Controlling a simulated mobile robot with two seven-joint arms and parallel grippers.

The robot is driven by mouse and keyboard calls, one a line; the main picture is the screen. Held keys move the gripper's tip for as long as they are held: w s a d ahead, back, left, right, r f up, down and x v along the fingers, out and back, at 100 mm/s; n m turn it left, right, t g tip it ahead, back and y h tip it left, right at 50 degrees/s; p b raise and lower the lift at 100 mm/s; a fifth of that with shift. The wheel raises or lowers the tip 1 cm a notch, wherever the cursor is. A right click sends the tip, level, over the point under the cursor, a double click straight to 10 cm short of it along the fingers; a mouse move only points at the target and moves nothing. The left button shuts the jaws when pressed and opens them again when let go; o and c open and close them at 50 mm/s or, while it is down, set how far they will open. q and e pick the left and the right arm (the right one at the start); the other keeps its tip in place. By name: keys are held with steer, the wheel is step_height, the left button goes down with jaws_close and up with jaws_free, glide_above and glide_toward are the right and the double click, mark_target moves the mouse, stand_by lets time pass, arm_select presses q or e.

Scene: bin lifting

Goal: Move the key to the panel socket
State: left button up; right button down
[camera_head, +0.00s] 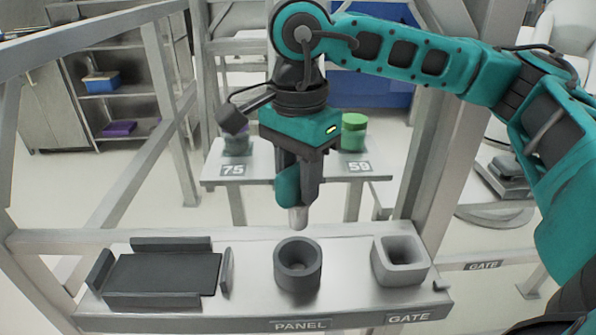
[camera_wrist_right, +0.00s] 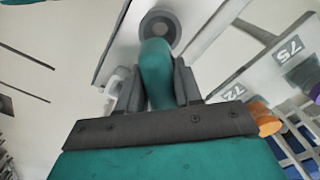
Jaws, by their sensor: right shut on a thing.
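My right gripper (camera_head: 299,178) points down and is shut on the key (camera_head: 288,186), which has a teal body and a pale grey tip. The tip hangs above the back edge of the round dark grey panel socket (camera_head: 284,272), apart from it in the head view. The socket stands on the front shelf behind the PANEL label. In the right wrist view, the teal key (camera_wrist_right: 156,75) sits between the fingers of the gripper (camera_wrist_right: 158,88), its far end overlapping the socket ring (camera_wrist_right: 167,19). The socket's opening looks empty. My left gripper is not in view.
A pale square GATE socket (camera_head: 385,272) stands right of the panel socket. A dark tray with raised edges (camera_head: 165,275) lies to the left. Behind is a table (camera_head: 290,165) with green-lidded jar (camera_head: 354,133) and another jar. Metal frame posts (camera_head: 450,150) stand at both sides.

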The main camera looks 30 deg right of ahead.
mark_target(298, 221)
step_height(298, 221, down, 4)
steer(key=shift+r+b, duration=0.15)
steer(key=shift+b, duration=0.9)
step_height(298, 221, down, 2)
steer(key=shift+f+b, duration=0.25)
steer(key=shift+b, duration=0.85)
steer(key=shift+f, duration=0.1)
steer(key=shift+f+b, duration=0.25)
steer(key=shift+b, duration=0.25)
steer(key=shift+f, duration=0.25)
steer(key=shift+f+b, duration=0.3)
steer(key=shift+b, duration=0.25)
steer(key=shift+f+b, duration=1.45)
steer(key=shift+f, duration=0.05)
